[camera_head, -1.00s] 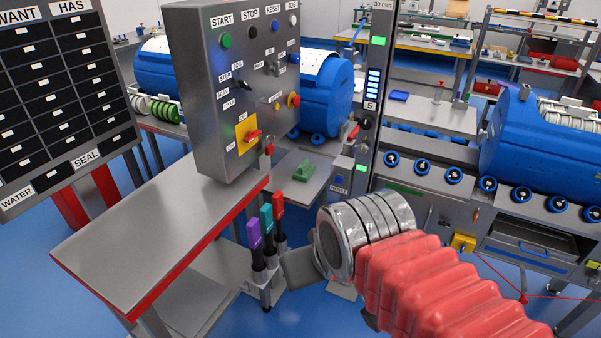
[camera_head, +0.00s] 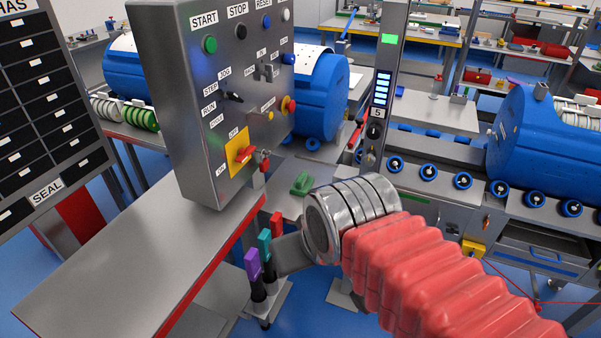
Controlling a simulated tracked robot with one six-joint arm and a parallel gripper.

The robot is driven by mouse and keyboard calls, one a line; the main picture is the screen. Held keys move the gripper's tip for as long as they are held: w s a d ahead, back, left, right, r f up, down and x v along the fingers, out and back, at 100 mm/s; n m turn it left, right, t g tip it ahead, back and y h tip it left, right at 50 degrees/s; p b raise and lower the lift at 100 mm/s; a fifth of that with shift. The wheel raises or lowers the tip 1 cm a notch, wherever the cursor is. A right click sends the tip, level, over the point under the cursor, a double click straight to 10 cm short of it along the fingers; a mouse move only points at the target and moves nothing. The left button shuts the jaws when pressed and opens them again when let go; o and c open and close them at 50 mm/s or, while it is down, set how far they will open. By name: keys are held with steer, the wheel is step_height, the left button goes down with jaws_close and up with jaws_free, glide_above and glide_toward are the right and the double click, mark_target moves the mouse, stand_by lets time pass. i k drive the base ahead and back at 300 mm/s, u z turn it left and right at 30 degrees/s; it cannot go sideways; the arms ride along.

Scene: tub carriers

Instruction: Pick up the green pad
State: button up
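A green pad-like piece (camera_head: 301,184) lies on a small grey shelf (camera_head: 284,206) behind the control box, with a raised part on top. My arm, with a red ribbed sleeve and ringed metal wrist, reaches in from the lower right. My gripper (camera_head: 292,254) shows only as a grey plate-like part left of the wrist, in front of and below the green piece in the picture. The wrist hides most of it, so its opening cannot be seen. I see no contact with the green piece.
The grey control box (camera_head: 225,100) stands left, above a red-edged metal table (camera_head: 130,255). Purple, teal and red-topped handles (camera_head: 264,245) stand close beside my gripper. A metal post (camera_head: 383,90) rises behind the wrist. A blue tub (camera_head: 540,135) sits on rollers at the right.

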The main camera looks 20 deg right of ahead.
mark_target(303, 183)
steer(key=u, duration=0.05)
steer(key=i, duration=0.95)
